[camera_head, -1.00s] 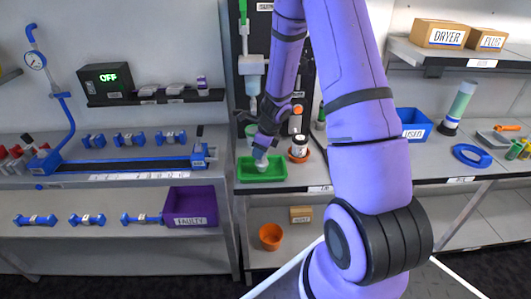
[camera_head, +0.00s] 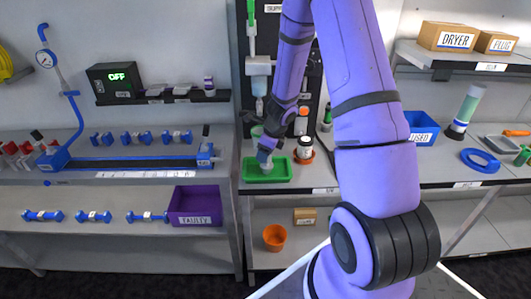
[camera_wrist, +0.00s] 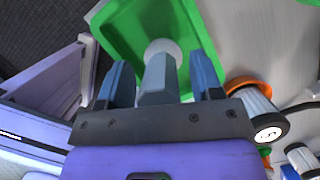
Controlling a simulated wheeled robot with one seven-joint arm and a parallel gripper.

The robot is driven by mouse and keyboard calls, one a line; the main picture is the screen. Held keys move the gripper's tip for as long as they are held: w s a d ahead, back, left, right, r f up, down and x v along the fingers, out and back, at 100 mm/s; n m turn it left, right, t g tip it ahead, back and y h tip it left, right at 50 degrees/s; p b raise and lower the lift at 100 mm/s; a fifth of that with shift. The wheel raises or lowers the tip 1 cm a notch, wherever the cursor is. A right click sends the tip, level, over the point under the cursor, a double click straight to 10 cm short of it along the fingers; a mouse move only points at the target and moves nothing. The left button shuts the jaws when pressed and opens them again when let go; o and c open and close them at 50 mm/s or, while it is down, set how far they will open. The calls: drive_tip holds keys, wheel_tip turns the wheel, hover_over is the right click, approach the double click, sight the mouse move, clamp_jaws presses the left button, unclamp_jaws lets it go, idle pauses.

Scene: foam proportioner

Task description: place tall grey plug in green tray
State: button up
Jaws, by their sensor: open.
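The green tray (camera_head: 285,179) sits on the middle bench. In the wrist view the green tray (camera_wrist: 122,28) lies beyond my fingertips. The tall grey plug (camera_wrist: 158,80), with a pale rounded end, stands between my two blue fingers, with a gap on each side. Its rounded end shows against the tray floor. My gripper (camera_head: 265,158) is low over the tray's left part in the head view; it also shows in the wrist view (camera_wrist: 163,80), open around the plug. Whether the plug rests on the tray floor is hard to tell.
A white jar with a dark lid (camera_head: 305,147) stands in an orange dish just right of the tray. A blue bin (camera_head: 421,128) is farther right. A purple bin (camera_head: 195,206) sits at lower left, and an orange pot (camera_head: 275,237) is on the shelf below.

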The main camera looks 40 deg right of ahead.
drive_tip(key=v, duration=1.2)
drive_tip(key=s+a+r+n, duration=0.3)
drive_tip(key=a+r+n, duration=0.45)
drive_tip(key=r, duration=0.25)
drive_tip(key=s+a+r+n+t+h, duration=0.1)
drive_tip(key=s+a+r+n, duration=0.2)
drive_tip(key=s+r+n, duration=0.4)
drive_tip(key=s+a+r+n+t, duration=0.1)
drive_tip(key=s+a+r+n, duration=0.3)
drive_tip(key=s+r+n, duration=0.4)
drive_tip(key=shift+s+a+n+h, duration=0.35)
drive_tip(key=shift+s+n+h, duration=0.05)
drive_tip(key=shift+s+n, duration=3)
drive_tip(key=shift+w, duration=0.1)
